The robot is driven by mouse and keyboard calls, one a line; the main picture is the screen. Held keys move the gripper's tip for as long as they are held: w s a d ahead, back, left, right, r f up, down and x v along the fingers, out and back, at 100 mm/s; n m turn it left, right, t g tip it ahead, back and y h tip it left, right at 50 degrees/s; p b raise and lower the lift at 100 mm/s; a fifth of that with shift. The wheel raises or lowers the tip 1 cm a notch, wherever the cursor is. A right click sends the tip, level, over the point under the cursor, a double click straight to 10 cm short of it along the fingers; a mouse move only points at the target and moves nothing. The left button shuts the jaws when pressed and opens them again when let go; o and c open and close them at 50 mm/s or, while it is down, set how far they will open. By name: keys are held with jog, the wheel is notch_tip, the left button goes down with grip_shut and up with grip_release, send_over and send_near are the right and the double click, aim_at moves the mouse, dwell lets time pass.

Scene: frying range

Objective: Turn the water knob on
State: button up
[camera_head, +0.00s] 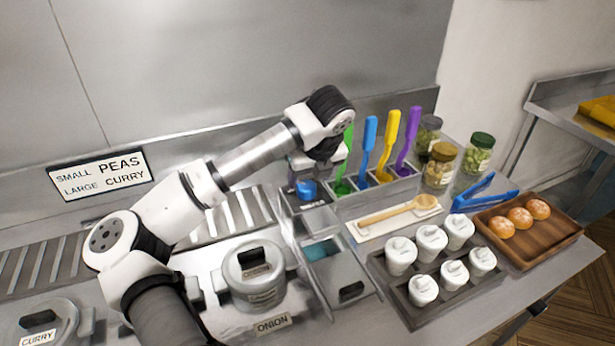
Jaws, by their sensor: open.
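A blue knob-like piece (307,190), which looks like the water knob, sits at the back of a metal unit behind the lidded bins. A small dark label below it is too small to read. My arm reaches in from the lower left, and my gripper (303,176) points down just above the blue piece. The jaws are open. The wrist hides part of the gripper, and I cannot tell whether the fingers are around the knob or touching it.
Upright coloured utensils (368,145) stand close to the right of my gripper. A lidded onion pot (258,280) stands in front, near my arm. A wooden spoon (400,210), a tray of white containers (405,312), glass jars (440,165) and a bread tray (550,245) fill the right side.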

aim_at(307, 185)
jog(key=shift+p+x, duration=0.45)
jog(key=shift+x, duration=1.5)
jog(key=c, duration=1)
